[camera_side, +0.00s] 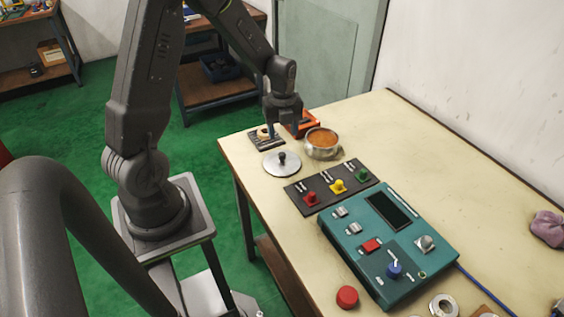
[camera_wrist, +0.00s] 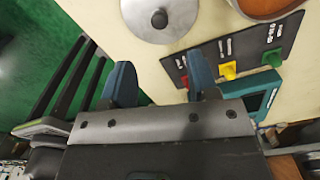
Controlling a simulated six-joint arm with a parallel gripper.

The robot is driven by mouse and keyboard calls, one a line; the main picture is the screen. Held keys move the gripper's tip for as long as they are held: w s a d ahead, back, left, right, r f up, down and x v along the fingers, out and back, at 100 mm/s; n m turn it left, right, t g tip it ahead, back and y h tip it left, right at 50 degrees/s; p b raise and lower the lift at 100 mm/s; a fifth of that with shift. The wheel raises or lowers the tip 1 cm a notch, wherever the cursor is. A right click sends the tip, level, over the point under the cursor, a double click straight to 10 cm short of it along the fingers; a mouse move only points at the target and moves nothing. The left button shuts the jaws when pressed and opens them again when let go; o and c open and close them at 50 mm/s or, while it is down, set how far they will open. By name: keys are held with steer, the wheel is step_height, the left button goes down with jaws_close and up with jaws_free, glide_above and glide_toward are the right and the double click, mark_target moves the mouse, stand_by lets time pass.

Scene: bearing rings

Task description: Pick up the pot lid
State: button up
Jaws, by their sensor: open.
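The pot lid (camera_side: 282,164) is a flat silver disc with a dark knob, lying on the table beside the pot (camera_side: 322,145). It also shows at the top of the wrist view (camera_wrist: 160,15), knob up. My gripper (camera_side: 270,127) is above the far left part of the table, behind the lid in the side view. In the wrist view its two blue fingers (camera_wrist: 160,80) are apart with nothing between them, and the lid lies beyond the fingertips. The pot is round and metal with orange-brown contents.
A dark panel (camera_side: 310,184) with red, yellow and green knobs lies near the lid. A teal control box (camera_side: 390,240) stands nearer the camera. An orange-red box (camera_side: 302,124) and a dark rack (camera_side: 265,138) sit near my gripper. The right part of the table is mostly clear.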

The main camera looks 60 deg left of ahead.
mark_target(282, 154)
steer(key=f, duration=1)
steer(key=shift+a, duration=0.2)
steer(key=shift+c, duration=0.2)
jaws_close()
steer(key=shift+r, duration=0.1)
